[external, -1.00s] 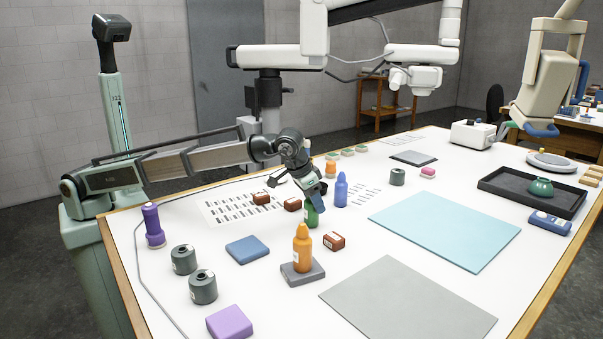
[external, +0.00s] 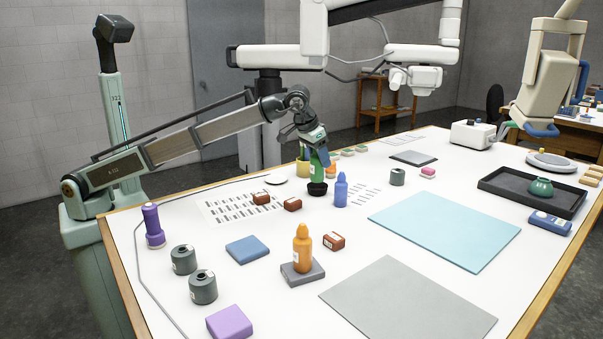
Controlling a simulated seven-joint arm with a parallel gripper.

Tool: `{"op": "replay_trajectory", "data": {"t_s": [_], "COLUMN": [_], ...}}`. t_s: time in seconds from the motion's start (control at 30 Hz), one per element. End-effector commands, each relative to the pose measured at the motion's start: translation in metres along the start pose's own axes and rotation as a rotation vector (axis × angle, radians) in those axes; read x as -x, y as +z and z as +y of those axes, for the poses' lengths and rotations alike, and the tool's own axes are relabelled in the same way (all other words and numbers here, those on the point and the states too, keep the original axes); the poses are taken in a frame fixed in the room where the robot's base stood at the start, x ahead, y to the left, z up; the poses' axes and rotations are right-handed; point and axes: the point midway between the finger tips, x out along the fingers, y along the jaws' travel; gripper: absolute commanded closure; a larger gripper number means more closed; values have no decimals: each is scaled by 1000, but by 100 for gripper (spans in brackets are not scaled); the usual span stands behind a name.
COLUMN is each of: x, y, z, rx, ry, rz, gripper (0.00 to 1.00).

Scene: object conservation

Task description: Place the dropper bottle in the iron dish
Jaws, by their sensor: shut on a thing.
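My gripper (external: 317,146) is shut on a green dropper bottle (external: 319,172) and holds it upright at the back of the white table. The bottle's lower end is directly over or just inside a small black dish (external: 317,188), which looks like the iron dish. I cannot tell whether the bottle touches the dish. An orange dropper bottle (external: 302,250) stands on a grey block (external: 289,274) nearer the front. A blue dropper bottle (external: 341,190) stands just right of the dish. A purple bottle (external: 154,226) stands at the left.
A yellow container (external: 303,168) stands close left of the held bottle. Brown blocks (external: 292,204) lie in front of the dish on the left.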

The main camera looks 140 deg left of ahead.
Motion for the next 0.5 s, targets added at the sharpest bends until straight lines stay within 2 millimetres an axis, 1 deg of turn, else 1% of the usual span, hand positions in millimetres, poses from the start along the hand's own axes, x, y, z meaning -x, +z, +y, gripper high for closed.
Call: {"op": "replay_trajectory", "data": {"t_s": [0.03, 0.1, 0.23, 0.3, 0.4, 0.47, 0.5], "x": [-4, -9, -15, -17, -19, -20, -19], "y": [-13, -27, -48, -55, -63, -67, -65], "z": [-19, -42, -76, -89, -103, -109, -105], "rx": [25, 54, 98, 111, 117, 110, 87], "ry": [-9, -19, -30, -32, -31, -25, -16], "rz": [1, 1, 1, 1, 0, -2, -3], "gripper": [81, 81, 81, 81, 81, 81, 81]}}
